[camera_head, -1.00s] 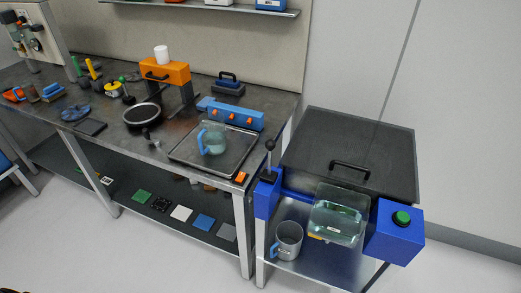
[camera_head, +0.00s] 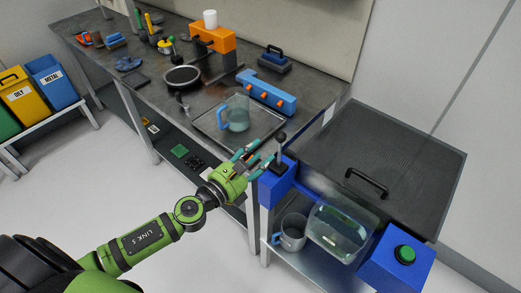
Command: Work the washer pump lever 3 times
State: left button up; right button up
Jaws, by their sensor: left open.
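The washer (camera_head: 385,155) is a dark-lidded unit with a blue front at the right. Its pump lever (camera_head: 280,149) is a dark rod with a round black knob, standing roughly upright on the blue block (camera_head: 276,186) at the washer's left front corner. My left gripper (camera_head: 264,156) is open, with its fingers pointing at the lever from the left. The fingertips are close to the rod; I cannot tell whether they touch it. My right gripper is not in view.
A clear bin (camera_head: 341,231) and a grey mug (camera_head: 292,232) are at the washer's front, left of a green button (camera_head: 405,253). A glass jug (camera_head: 236,113) stands on a tray (camera_head: 210,122) on the bench behind my gripper. Oily and metal waste bins (camera_head: 52,82) stand far left.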

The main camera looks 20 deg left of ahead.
aim_at(280, 136)
pick_arm(q)
jog(key=shift+r+p+x, duration=0.2)
jog(key=shift+p+x, duration=0.1)
jog(key=shift+x, duration=1)
jog(key=shift+r+p+x, duration=0.2)
jog(key=shift+p+x, duration=0.05)
jog(key=shift+x, duration=2.65)
jog(key=shift+w+d, duration=0.25)
jog(key=shift+d, duration=0.05)
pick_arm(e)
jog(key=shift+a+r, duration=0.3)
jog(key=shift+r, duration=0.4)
